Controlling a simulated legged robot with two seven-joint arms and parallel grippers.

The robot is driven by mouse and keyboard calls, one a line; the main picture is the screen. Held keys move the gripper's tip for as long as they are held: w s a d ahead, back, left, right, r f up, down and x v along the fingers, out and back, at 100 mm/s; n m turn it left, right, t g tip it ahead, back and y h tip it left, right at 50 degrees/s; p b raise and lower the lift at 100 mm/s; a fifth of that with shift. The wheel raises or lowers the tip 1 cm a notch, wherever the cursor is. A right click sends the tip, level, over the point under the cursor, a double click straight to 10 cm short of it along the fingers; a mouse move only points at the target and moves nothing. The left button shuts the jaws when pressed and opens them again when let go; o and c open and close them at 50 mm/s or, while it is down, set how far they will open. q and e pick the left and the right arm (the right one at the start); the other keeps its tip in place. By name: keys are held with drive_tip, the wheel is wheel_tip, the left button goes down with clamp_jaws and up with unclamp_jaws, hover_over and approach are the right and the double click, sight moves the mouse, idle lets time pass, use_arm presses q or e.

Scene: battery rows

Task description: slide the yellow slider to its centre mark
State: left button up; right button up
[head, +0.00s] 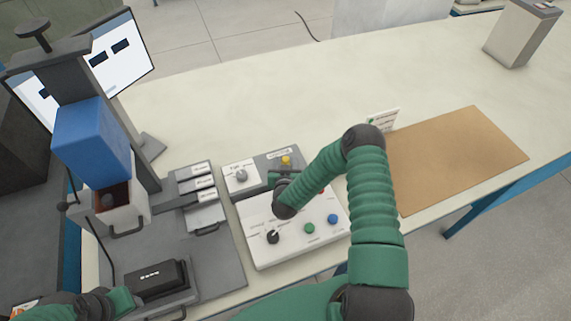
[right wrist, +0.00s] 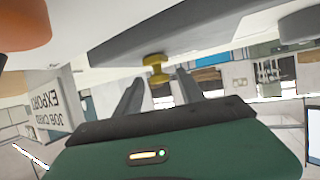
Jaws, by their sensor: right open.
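In the right wrist view the yellow knob (right wrist: 156,68) hangs from a grey surface, between and just beyond the two fingertips. My right gripper (right wrist: 157,92) is open, with a finger on each side of the knob's line and no visible contact. In the head view my right wrist covers most of that gripper. My left gripper (head: 85,306) is at the lower left, its fingers unclear.
The white control box (head: 262,256) carries a black knob (head: 273,237), a green button (head: 310,228) and a blue button (head: 333,218). A white dial panel (head: 238,180) is left of the slider. A press with a blue block (head: 90,140) stands at left. A brown mat (head: 455,158) lies right.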

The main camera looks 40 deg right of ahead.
drive_tip(key=b+v, duration=0.1)
drive_tip(key=v, duration=1.6)
drive_tip(key=shift+f+b, duration=0.15)
drive_tip(key=shift+b, duration=0.25)
drive_tip(key=w+a+n+g+y, duration=0.1)
drive_tip(key=w+a+n+y, duration=0.4)
drive_tip(key=a, duration=0.3)
drive_tip(key=s+r+n+g+y, duration=0.1)
drive_tip(key=s+r+g, duration=0.2)
drive_tip(key=s, duration=0.4)
drive_tip(key=s+a+r+n+g+y, duration=0.1)
drive_tip(key=s+r+g, duration=0.3)
drive_tip(key=s, duration=0.3)
drive_tip(key=shift+r+y, duration=0.4)
drive_tip(key=shift+r, duration=0.1)
